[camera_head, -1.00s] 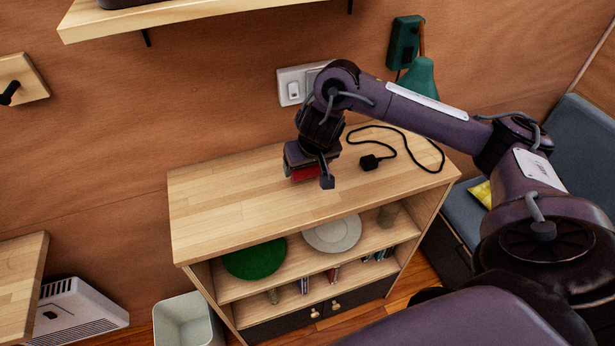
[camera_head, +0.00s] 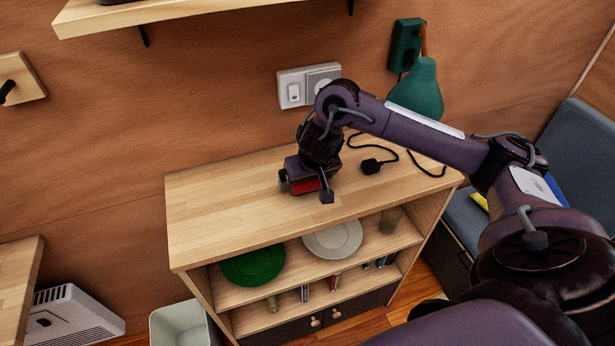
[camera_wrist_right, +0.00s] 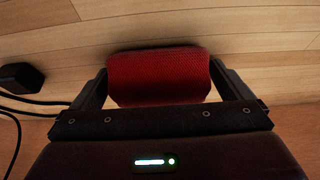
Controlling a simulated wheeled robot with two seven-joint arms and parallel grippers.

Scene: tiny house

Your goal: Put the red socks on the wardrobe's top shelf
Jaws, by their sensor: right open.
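The red socks (camera_head: 305,186) look like a small red bundle at the wooden cabinet's top, partly hidden by my right gripper. In the right wrist view the bundle (camera_wrist_right: 158,76) lies between the two dark fingers, with the wooden top behind it. My right gripper (camera_head: 306,188) is open around it, one finger on each side, very close to its ends. I cannot tell whether the fingers touch it. My left gripper is out of view. No wardrobe can be made out.
The cabinet (camera_head: 215,210) has open shelves with a green plate (camera_head: 253,265) and a white plate (camera_head: 333,239). A black plug and cable (camera_head: 371,165) lie right of the gripper. A wall shelf (camera_head: 180,12) hangs above. The cabinet top's left side is clear.

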